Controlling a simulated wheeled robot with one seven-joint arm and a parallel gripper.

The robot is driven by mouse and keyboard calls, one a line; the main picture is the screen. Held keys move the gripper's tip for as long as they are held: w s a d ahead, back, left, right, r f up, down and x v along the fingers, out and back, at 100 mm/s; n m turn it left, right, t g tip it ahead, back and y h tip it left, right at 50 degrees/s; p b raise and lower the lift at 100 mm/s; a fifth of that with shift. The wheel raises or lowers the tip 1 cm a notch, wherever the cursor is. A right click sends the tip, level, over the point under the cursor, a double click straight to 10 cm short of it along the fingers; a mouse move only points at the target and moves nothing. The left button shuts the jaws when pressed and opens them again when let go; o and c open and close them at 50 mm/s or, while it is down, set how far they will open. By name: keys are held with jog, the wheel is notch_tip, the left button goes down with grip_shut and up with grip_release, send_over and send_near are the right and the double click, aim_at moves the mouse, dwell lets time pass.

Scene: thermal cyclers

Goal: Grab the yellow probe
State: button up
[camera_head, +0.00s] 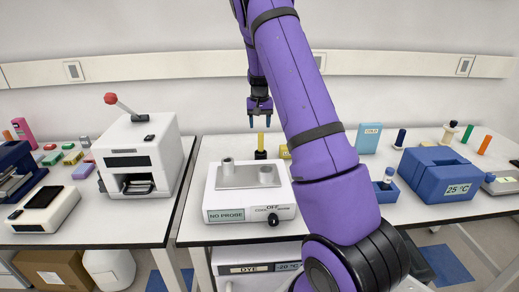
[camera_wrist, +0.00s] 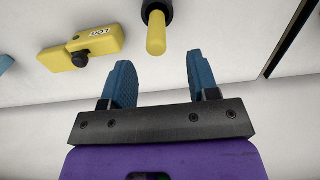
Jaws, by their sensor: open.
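The yellow probe (camera_head: 261,141) stands upright in a dark base (camera_head: 261,155) behind the white hotplate device, in the head view. In the wrist view the yellow probe (camera_wrist: 156,34) shows between and beyond my fingertips, with its dark base (camera_wrist: 158,8) at the top edge. My gripper (camera_head: 260,125) is above the probe, pointing down, open and empty. In the wrist view my gripper's blue fingers (camera_wrist: 158,75) are apart, with nothing between them.
The white device (camera_head: 228,205) labelled "NO PROBE" stands in front of the probe. A yellow box with a black knob (camera_wrist: 85,48) lies close by the probe. A blue "25 °C" block (camera_head: 438,174) and a white machine with a red-knobbed lever (camera_head: 143,150) stand farther off.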

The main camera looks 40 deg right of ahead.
aim_at(261, 138)
jog(key=f, duration=0.7)
jog(key=shift+s+d+f, duration=0.1)
jog(key=shift+d+f, duration=0.05)
jog(key=shift+d, duration=0.05)
jog(key=shift+c, duration=0.5)
grip_shut()
